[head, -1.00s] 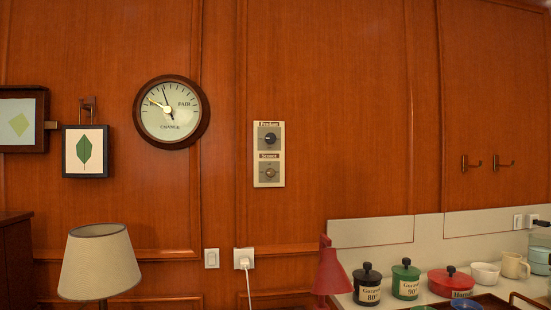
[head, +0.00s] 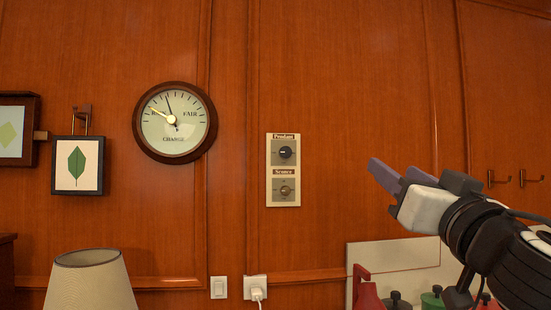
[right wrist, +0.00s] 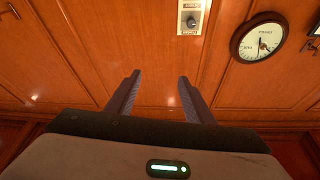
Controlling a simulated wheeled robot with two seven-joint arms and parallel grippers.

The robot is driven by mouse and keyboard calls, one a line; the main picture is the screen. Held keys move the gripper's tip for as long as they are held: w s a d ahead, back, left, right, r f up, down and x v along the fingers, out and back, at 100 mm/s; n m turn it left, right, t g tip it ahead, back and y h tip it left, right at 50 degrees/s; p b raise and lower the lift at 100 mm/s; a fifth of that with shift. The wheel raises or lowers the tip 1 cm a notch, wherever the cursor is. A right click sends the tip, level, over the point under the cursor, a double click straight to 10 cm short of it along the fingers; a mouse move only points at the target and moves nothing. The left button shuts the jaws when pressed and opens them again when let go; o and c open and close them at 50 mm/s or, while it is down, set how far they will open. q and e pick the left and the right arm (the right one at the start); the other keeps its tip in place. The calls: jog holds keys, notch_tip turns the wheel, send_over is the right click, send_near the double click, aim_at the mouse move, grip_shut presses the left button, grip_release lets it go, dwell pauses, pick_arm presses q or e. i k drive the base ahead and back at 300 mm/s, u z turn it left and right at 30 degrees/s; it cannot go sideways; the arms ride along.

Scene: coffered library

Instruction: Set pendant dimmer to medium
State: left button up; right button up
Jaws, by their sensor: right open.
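The pendant dimmer (head: 286,153) is a dark round knob on a grey square, under a "Pendant" label at the top of a pale wall panel (head: 270,170). A light mark on the knob seems to point left. A similar knob, labelled "Sconce" (head: 285,190), sits below it. My right gripper (head: 388,171) is open and empty, to the right of the panel and apart from it. In the right wrist view its two fingers (right wrist: 160,76) are spread, with part of the panel (right wrist: 191,6) at the top edge. My left gripper is not in view.
A round barometer-like dial (head: 175,135) hangs left of the panel. A switch (head: 218,288) and a plugged socket (head: 256,288) sit below. A lampshade (head: 90,280) stands lower left; hooks (head: 499,178) are at right. The wall around the panel is clear.

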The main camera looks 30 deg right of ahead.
aim_at(285, 153)
jog(key=i, duration=1.15)
